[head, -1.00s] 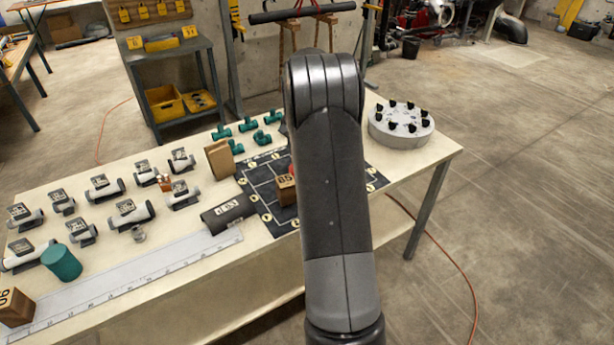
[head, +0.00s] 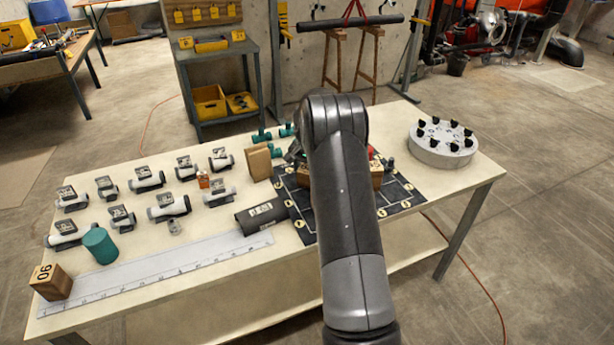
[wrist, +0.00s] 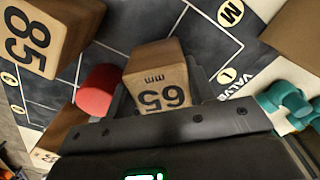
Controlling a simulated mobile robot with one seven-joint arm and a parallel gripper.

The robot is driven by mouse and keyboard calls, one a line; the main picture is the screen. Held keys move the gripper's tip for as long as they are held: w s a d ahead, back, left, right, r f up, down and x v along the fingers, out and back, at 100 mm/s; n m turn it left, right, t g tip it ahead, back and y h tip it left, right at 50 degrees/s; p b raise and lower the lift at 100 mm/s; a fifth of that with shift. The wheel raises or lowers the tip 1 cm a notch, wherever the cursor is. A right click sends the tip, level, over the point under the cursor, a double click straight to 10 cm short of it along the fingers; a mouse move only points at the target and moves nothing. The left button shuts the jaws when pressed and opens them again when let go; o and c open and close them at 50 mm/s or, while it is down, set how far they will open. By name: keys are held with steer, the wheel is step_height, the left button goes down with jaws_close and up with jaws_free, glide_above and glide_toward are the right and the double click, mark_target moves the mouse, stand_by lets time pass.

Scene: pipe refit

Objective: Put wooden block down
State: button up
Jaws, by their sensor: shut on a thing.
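A wooden block marked 65 mm (wrist: 160,90) sits between the fingers of my gripper (wrist: 163,76) in the wrist view, over the dark layout mat (wrist: 125,25). I cannot tell whether it touches the mat. A larger wooden block marked 85 (wrist: 45,35) is at upper left, apart from it. A red cylinder (wrist: 98,90) lies close beside the left finger. In the head view my arm hides the gripper and the held block; the mat (head: 398,190) shows on both sides of the arm, with a wooden block (head: 377,176) at its right.
Teal fittings (wrist: 290,103) and a brown block (wrist: 292,32) stand near the gripper's right. On the table (head: 200,240) are several grey valves, a black cylinder (head: 262,215), a long ruler (head: 160,272), a teal cylinder (head: 100,245) and a round grey holder (head: 442,148).

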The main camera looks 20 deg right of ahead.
steer(key=shift+f, duration=0.65)
steer(key=shift+f, duration=0.1)
steer(key=o, duration=1)
